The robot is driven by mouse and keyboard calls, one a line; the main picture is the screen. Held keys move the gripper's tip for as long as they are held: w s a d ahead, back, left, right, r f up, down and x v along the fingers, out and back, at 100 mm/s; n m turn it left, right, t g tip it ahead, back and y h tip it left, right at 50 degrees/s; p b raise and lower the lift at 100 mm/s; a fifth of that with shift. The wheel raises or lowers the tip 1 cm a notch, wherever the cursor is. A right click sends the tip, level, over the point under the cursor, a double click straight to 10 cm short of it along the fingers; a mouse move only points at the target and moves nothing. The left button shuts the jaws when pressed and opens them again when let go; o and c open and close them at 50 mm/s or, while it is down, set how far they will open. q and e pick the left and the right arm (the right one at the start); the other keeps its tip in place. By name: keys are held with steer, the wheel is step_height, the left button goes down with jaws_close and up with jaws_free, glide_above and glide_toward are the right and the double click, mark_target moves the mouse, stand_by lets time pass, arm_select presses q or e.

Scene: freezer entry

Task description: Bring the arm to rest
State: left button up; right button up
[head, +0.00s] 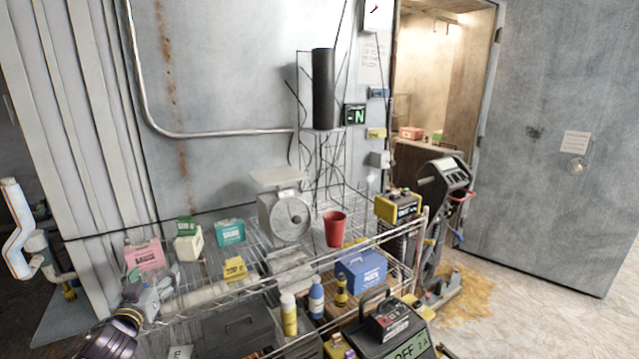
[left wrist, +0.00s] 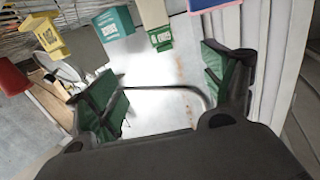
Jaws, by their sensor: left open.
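My left gripper (head: 163,279) is low at the left in the head view, at the near left corner of a wire rack. In the left wrist view its green-padded fingers (left wrist: 163,90) stand wide apart with nothing between them. A pink box (head: 144,255) stands close behind the gripper in the head view. My right gripper is in neither view.
The rack (head: 270,265) also bears a dial scale (head: 289,218) and a red cup (head: 335,229). Bottles and a blue case (head: 361,271) stand at its lower front. A pallet jack (head: 447,185) stands at right. Open floor (head: 545,310) lies right, beside the grey freezer door (head: 550,140).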

arm_select(q)
steer(key=s+d+f+g, duration=0.4)
steer(key=s+d+f, duration=0.15)
steer(key=f, duration=0.35)
steer(key=s+d+f+m+g+h, duration=0.1)
steer(key=s+d+f+g, duration=0.3)
steer(key=s, duration=0.4)
steer(key=s+d+f+m+g+h, duration=0.15)
steer(key=s+d+f, duration=0.25)
steer(key=s+d, duration=0.4)
steer(key=s+d+f+m+g+h, duration=0.15)
steer(key=s+d+f+g, duration=0.25)
steer(key=s, duration=0.5)
step_height(320, 180, down, 33)
steer(key=s+g+y, duration=0.1)
steer(key=s, duration=0.1)
steer(key=s+a+f, duration=0.3)
steer(key=s+f, duration=0.7)
steer(key=s, duration=0.1)
steer(key=s+a+f+g, duration=0.1)
steer(key=s+a+f, duration=0.2)
steer(key=s+f, duration=0.7)
steer(key=shift+s+f+m, duration=0.15)
steer(key=shift+s+m, duration=0.15)
steer(key=shift+s, duration=0.15)
steer(key=shift+g, duration=0.25)
